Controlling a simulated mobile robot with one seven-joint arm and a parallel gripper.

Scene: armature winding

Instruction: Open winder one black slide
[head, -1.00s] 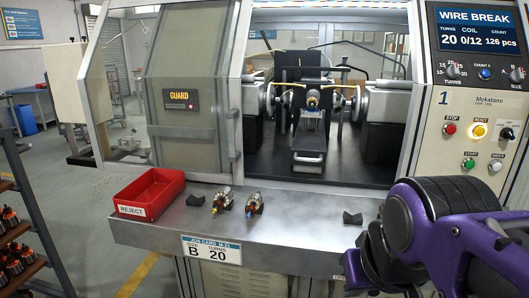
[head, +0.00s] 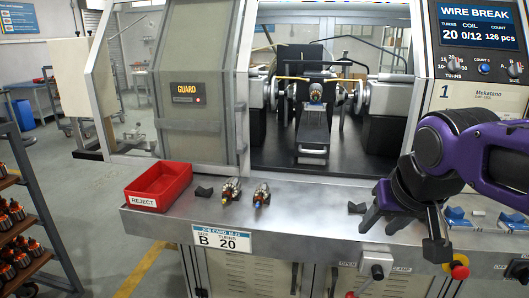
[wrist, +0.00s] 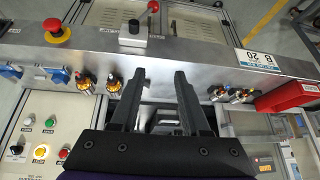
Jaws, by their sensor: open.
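Winder one (head: 478,97), the machine with a "1" on its panel, stands ahead. On its front, below the ledge, a pale block with a black knob (head: 377,270) sits between "OPEN" and "CLAMP" labels; I take it for the black slide. It shows at the top of the wrist view (wrist: 134,27). My gripper (head: 403,238) is open and empty, above the ledge's front edge and near the slide, apart from it. In the wrist view the two fingers (wrist: 159,75) point towards the ledge with a clear gap between them.
A red emergency button (head: 459,268) is right of the slide. Blue rests (head: 458,217) are on the ledge behind my gripper. A red reject tray (head: 160,187) and two armatures (head: 231,190) are at left. The winder's guard (head: 190,95) stands left of the open winding bay.

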